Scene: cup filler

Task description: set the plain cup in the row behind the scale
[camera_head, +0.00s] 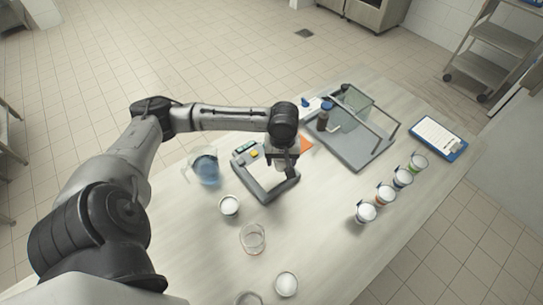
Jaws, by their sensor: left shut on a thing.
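A white-filled cup (229,206) without a visible coloured band stands just left of and nearer than the device. Another white-filled cup (286,284) stands near the front edge. Several white-filled cups with coloured bands stand in a slanting row on the right, the nearest of them here (365,213). My right gripper is out of view.
A clear jug with blue liquid (207,170) stands left of the device. Clear empty cups (252,239) stand in front. The right-front table is clear.

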